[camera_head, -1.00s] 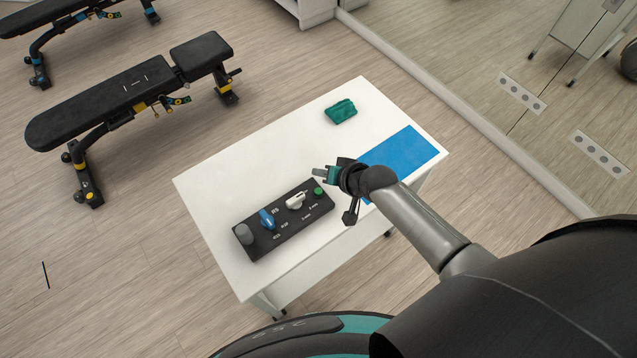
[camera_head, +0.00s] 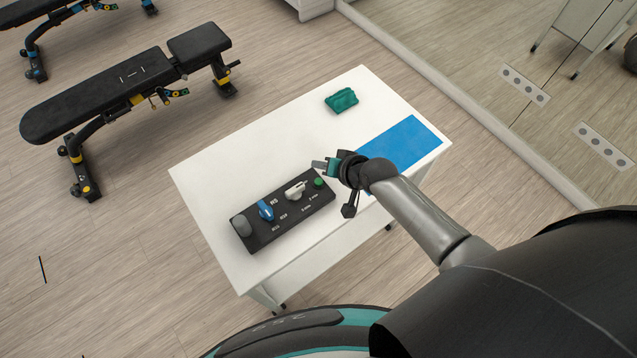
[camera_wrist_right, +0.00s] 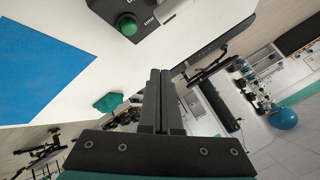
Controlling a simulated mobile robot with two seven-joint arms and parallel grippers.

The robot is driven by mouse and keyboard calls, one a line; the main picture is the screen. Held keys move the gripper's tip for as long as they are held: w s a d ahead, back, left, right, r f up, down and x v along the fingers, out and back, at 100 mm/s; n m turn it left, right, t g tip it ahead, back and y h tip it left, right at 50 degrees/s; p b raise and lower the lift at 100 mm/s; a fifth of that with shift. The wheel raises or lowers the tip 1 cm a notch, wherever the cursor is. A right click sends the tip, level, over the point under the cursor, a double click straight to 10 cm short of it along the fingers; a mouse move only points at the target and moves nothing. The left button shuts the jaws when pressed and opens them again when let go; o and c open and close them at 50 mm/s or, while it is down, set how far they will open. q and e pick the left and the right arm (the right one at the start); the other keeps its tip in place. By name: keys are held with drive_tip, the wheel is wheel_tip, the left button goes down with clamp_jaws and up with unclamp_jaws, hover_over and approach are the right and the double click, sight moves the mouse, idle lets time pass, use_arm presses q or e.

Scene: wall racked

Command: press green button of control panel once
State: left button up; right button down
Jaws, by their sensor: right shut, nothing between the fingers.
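The black control panel (camera_head: 284,211) lies on the white table, with a grey knob, a blue switch and a white switch along it. Its green button (camera_head: 320,182) is at the panel's right end. The button also shows near the top of the right wrist view (camera_wrist_right: 127,25). My right gripper (camera_head: 317,165) is just behind the green button in the head view, apart from it as far as I can tell. Its fingers are closed together and empty in the right wrist view (camera_wrist_right: 160,75). My left gripper is not in view.
The white table (camera_head: 215,180) also holds a green cloth-like item (camera_head: 341,100) and a blue mat (camera_head: 405,142) at its right end. A black weight bench (camera_head: 100,98) stands on the floor to the left. A mirrored wall is at the right.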

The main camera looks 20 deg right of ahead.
drive_tip(key=b, duration=0.4)
hover_over(318, 182)
drive_tip(key=s, duration=0.1)
drive_tip(key=f, duration=0.5)
drive_tip(key=shift+d, duration=0.25)
drive_tip(key=shift+f+b, duration=0.45)
drive_tip(key=shift+f, duration=0.1)
idle(0.8)
drive_tip(key=shift+f, duration=0.3)
drive_tip(key=shift+f+b, duration=0.5)
drive_tip(key=shift+b, duration=0.15)
idle(0.4)
drive_tip(key=shift+r, duration=0.1)
drive_tip(key=shift+r+p, duration=0.85)
drive_tip(key=shift+p, duration=0.15)
